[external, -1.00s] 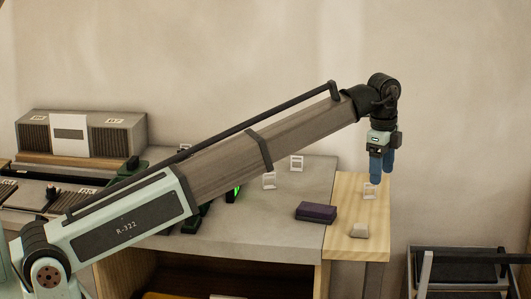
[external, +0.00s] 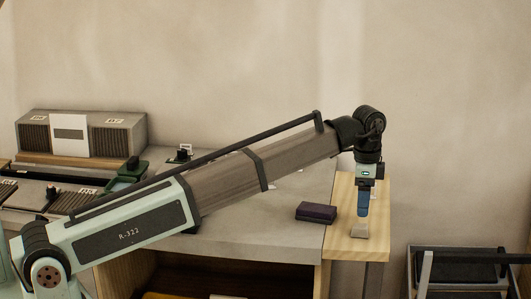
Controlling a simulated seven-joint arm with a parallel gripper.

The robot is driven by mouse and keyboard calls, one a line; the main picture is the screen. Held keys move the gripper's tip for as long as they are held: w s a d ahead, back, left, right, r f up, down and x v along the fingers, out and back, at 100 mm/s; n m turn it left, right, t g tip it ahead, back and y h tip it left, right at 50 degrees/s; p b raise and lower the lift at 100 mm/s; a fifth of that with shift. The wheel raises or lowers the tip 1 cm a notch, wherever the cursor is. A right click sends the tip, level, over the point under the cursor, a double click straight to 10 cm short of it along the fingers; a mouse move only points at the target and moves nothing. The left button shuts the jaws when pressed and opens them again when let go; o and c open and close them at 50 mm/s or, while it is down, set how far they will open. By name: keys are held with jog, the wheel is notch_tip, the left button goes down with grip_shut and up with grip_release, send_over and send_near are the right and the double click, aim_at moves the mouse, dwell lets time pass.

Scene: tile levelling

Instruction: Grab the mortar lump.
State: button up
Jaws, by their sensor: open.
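The mortar lump (external: 359,231) is a small pale beige block on the light wooden board at the right end of the table. My gripper (external: 363,214) has blue fingers and points straight down just above the lump. The fingers line up one behind the other in this view, so the gap between them is hidden. The fingertips look very close to the lump's top; I cannot tell whether they touch it or reach around it. The jaws are open, and the lump rests on the board.
A dark purple block (external: 316,212) lies on the grey table (external: 270,238), left of the wooden board (external: 345,248). A dark-framed stand (external: 470,259) is at the lower right. A grey console (external: 115,133) stands at the far left.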

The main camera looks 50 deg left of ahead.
aim_at(370, 232)
jog(key=shift+s+a+f, duration=0.1)
jog(key=shift+f, duration=3.45)
jog(key=shift+c, duration=0.4)
jog(key=c, duration=1.1)
